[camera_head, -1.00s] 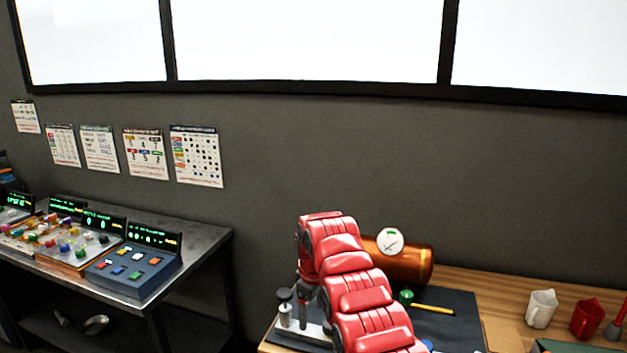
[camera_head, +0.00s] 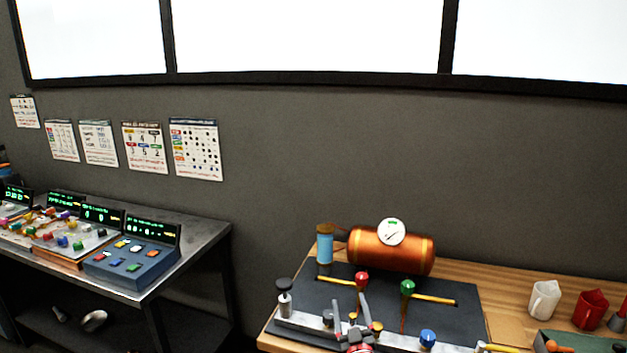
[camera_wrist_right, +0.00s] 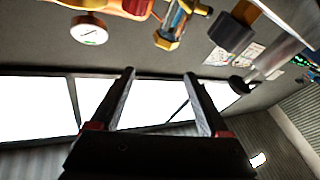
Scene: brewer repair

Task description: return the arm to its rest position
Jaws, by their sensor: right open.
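My right gripper (camera_head: 351,302) shows at the bottom centre of the head view, in front of the brewer board. Its two dark fingers are apart with nothing between them. In the wrist view the open fingers (camera_wrist_right: 159,76) frame only windows and wall. My right arm is mostly below the head view's lower edge. The copper tank (camera_head: 385,250) with its white gauge (camera_head: 391,232) stands behind the gripper. The blue glass cylinder (camera_head: 324,245) stands upright left of the tank. My left gripper is not in view.
The dark mat (camera_head: 455,312) carries a red-knobbed valve (camera_head: 361,279), a green-knobbed valve (camera_head: 407,288) and a blue knob (camera_head: 428,337). A control-panel table (camera_head: 205,236) stands at left.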

